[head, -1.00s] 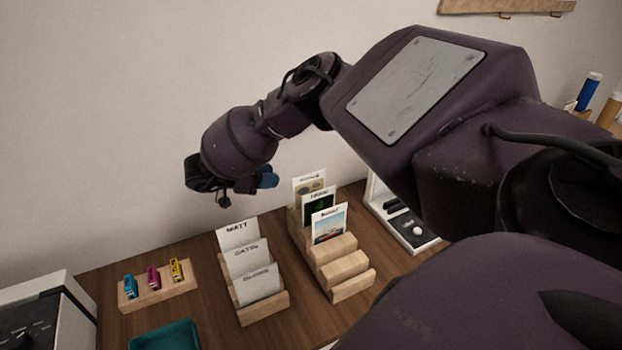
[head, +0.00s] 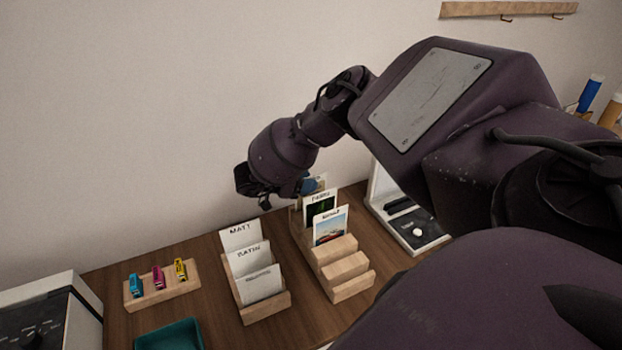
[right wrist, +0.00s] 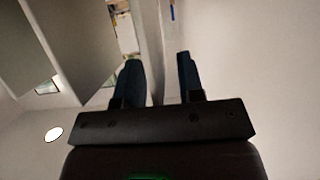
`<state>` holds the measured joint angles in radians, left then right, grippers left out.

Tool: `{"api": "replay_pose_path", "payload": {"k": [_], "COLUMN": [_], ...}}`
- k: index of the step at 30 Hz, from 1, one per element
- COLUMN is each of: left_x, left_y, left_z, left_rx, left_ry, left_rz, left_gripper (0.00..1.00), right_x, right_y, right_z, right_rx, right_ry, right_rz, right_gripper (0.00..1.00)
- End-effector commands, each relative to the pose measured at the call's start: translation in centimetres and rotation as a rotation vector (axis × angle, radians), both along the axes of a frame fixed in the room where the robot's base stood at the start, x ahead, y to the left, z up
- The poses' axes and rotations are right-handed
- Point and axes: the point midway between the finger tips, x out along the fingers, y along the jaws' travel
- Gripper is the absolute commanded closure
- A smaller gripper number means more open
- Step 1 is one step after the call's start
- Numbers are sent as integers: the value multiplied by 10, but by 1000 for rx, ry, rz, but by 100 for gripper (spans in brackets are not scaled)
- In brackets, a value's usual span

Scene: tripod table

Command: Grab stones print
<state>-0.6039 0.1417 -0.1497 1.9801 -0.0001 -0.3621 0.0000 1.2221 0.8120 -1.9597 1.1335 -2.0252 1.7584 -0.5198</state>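The stones print (head: 321,181) is the rearmost card in the right wooden rack (head: 347,268). Most of it is hidden behind my right gripper (head: 308,186), whose blue fingertips are at its top edge. In the right wrist view, the gripper's two fingers (right wrist: 160,78) stand apart, with a thin pale edge running up between them. I cannot tell whether they touch the card. In front of the stones print stand a dark card with green (head: 320,205) and a card with a red and blue picture (head: 330,228). My left gripper is not in view.
Left of the print rack, another wooden rack (head: 265,308) holds white MATT, SATIN and a third card. A wooden block (head: 162,292) holds small coloured items, near a teal tray (head: 170,338). A white device (head: 415,230) stands close on the right. The wall is behind.

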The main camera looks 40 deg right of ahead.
Motion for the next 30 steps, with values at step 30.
{"api": "replay_pose_path", "payload": {"k": [30], "left_x": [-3], "left_y": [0], "left_z": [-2], "left_rx": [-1], "left_ry": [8], "left_rz": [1], "left_gripper": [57], "right_x": [1], "right_y": [-1], "right_z": [9], "right_rx": [0], "right_ry": [-1], "right_rz": [2], "right_gripper": [100]}}
